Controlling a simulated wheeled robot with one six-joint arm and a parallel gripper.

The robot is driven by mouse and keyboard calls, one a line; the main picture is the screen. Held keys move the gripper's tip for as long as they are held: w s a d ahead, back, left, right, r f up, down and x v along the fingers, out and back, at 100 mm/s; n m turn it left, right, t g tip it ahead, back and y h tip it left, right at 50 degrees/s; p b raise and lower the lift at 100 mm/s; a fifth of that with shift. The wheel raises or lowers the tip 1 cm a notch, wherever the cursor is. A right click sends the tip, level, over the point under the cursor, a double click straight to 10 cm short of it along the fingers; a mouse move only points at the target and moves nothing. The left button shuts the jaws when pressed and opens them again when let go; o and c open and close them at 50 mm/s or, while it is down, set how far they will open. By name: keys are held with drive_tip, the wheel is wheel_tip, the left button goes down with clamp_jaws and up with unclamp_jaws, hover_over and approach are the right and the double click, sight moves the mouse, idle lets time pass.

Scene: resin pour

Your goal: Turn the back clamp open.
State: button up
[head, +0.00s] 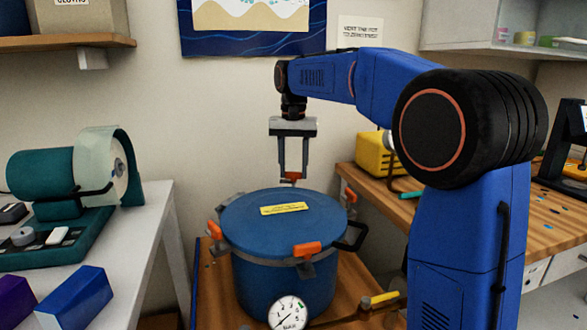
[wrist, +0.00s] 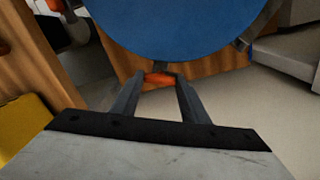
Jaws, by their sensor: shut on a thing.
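A blue round pot (head: 280,260) with a blue lid (head: 255,225) stands on a wooden surface. Orange-handled clamps sit around its rim: a left clamp (head: 215,229), a front clamp (head: 307,249) and a right clamp (head: 351,195). The back clamp (head: 291,177) is at the far edge of the lid, and its orange handle also shows in the wrist view (wrist: 159,79). My gripper (head: 292,181) points down behind the lid, its two fingers shut on the back clamp's handle. The wrist view shows the fingertips (wrist: 159,83) on either side of that handle.
A pressure gauge (head: 288,314) is at the pot's front, and a black handle (head: 354,236) sticks out at its right. A teal machine with a white roll (head: 100,165) stands on the left table. A yellow box (head: 374,155) is on the right bench.

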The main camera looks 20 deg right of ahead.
drive_tip(key=o, duration=1.1)
drive_tip(key=shift+c, duration=0.2)
drive_tip(key=shift+r, duration=0.1)
wheel_tip(320, 180, up, 17)
drive_tip(key=shift+r, duration=0.1)
